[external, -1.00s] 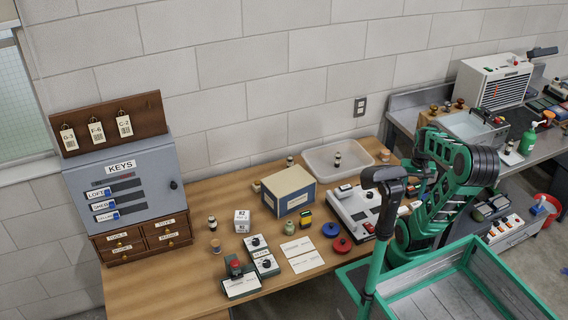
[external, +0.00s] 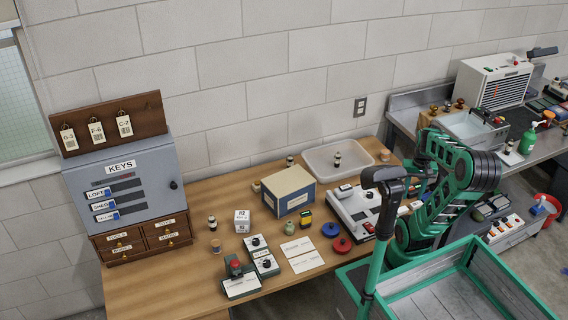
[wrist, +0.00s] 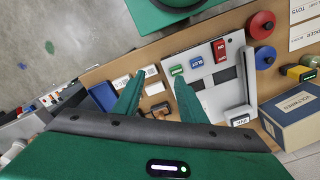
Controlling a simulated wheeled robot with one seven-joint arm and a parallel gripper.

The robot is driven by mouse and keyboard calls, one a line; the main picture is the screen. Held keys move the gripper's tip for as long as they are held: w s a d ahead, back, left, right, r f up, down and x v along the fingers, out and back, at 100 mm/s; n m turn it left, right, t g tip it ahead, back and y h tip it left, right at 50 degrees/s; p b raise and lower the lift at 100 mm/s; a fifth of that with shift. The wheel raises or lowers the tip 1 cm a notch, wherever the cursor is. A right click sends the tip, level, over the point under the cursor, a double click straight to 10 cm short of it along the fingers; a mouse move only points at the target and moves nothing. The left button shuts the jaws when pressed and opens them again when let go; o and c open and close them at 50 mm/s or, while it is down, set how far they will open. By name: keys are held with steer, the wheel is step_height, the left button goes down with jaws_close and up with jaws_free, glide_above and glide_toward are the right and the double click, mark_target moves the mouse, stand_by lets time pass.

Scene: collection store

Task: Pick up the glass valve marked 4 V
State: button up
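Several small dark-and-pale upright pieces could be glass valves, but no marking on them is legible. One stands on the left of the table (external: 212,223), one behind the cardboard box (external: 290,162), and one in the pale tray (external: 337,160). No valve marked 4 V can be made out in either view. My gripper (wrist: 159,77) shows in the wrist view with its two green fingers apart and nothing between them. It is above the table near the pale switch panel (wrist: 205,88).
The cardboard box (external: 288,191) stands mid-table, left of the switch panel (external: 350,212). Red (external: 341,245) and blue (external: 330,230) round pieces lie in front. A key cabinet (external: 120,180) stands at the left.

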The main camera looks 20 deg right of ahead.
steer(key=w+n+t, duration=0.1)
steer(key=w+n, duration=0.3)
steer(key=w, duration=0.9)
steer(key=n+t+y, duration=0.5)
steer(key=n+y, duration=0.7)
steer(key=n, duration=0.3)
glide_above(290, 161)
steer(key=w+d, duration=0.1)
steer(key=d, duration=0.1)
step_height(290, 161, down, 6)
steer(key=shift+a+r, duration=0.1)
steer(key=shift+f, duration=3.25)
steer(key=x, duration=0.5)
steer(key=shift+w+f, duration=0.1)
steer(key=shift+f, duration=0.15)
jaws_close()
